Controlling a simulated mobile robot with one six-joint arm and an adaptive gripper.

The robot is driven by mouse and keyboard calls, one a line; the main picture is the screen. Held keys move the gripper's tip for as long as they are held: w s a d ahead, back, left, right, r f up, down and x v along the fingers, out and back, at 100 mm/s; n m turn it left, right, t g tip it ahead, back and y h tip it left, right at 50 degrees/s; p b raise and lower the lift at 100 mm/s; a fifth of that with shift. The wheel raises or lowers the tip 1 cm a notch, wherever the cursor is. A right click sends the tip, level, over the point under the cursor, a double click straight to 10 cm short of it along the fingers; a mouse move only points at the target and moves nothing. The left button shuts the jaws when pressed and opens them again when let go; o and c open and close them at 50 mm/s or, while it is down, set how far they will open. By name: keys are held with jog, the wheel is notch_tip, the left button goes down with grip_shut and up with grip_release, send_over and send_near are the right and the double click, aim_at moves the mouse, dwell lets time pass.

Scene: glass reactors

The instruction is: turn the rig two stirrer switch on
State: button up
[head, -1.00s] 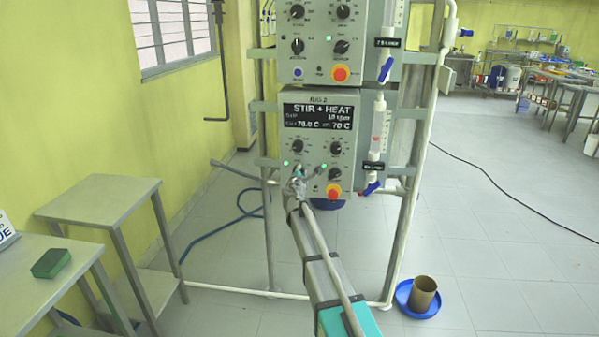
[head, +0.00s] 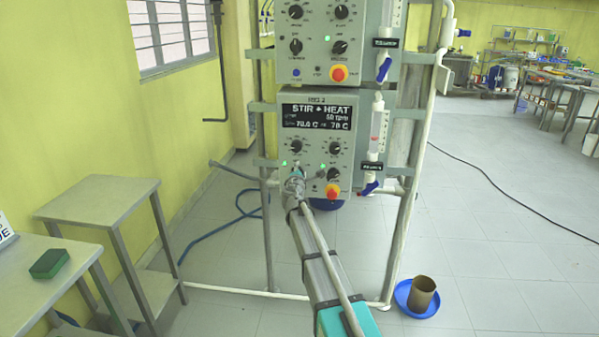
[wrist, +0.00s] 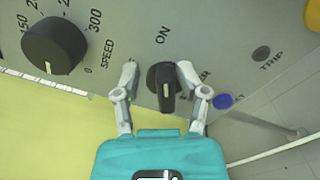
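The rig two control box (head: 312,140) is grey, with a lit display reading STIR + HEAT, several black knobs and a red-topped button. In the wrist view, the switch knob (wrist: 164,88) is black with a white mark, below the word ON; part of its lower label is hidden. My gripper (wrist: 157,72) has one finger on each side of this knob. A gap shows at the left finger; the right finger is very close, and contact is unclear. In the head view, my gripper (head: 293,178) is at the box's lower left, hiding the switch.
The speed knob (wrist: 54,46) is left of my gripper, and a blue button (wrist: 223,101) is close on the right. Another control box (head: 318,45) is above. Metal frame posts (head: 268,220) flank the box. A stepped bench (head: 97,197) stands at left.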

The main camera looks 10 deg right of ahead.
jog(key=shift+w+f, duration=0.25)
jog(key=shift+w, duration=0.05)
jog(key=shift+s, duration=0.1)
jog(key=shift+s, duration=0.25)
jog(key=v, duration=1.1)
jog(key=shift+s+a, duration=0.15)
jog(key=shift+s, duration=0.2)
